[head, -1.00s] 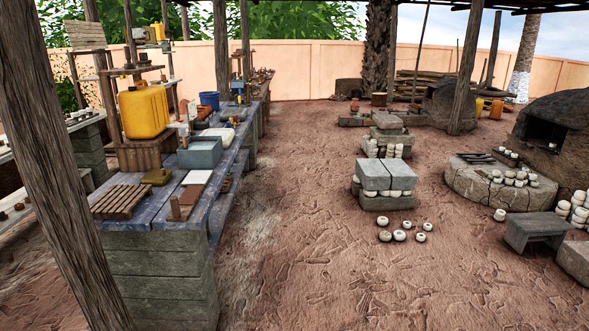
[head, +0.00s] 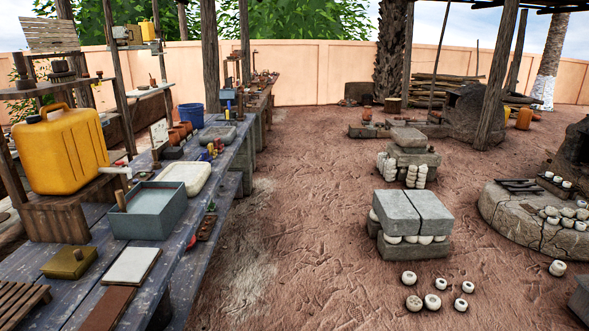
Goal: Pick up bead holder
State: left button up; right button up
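I cannot tell for sure which thing is the bead holder. On the long workbench (head: 190,240) at left, small coloured items (head: 214,149) stand beyond a white shallow tray (head: 186,177), too small to make out. A grey basin (head: 150,218) sits nearer on the bench. In front of it are a white tile (head: 131,266) and a dull yellow box (head: 70,262). Neither of my grippers shows in the head view.
A yellow jerrycan (head: 68,152) stands on a wooden stand at left. A stack of grey blocks (head: 410,215) stands on the ground at right, with several round white pots (head: 432,301) before it. The dirt ground (head: 300,230) between bench and blocks is clear.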

aim_at(212, 152)
jog(key=i, duration=2.2)
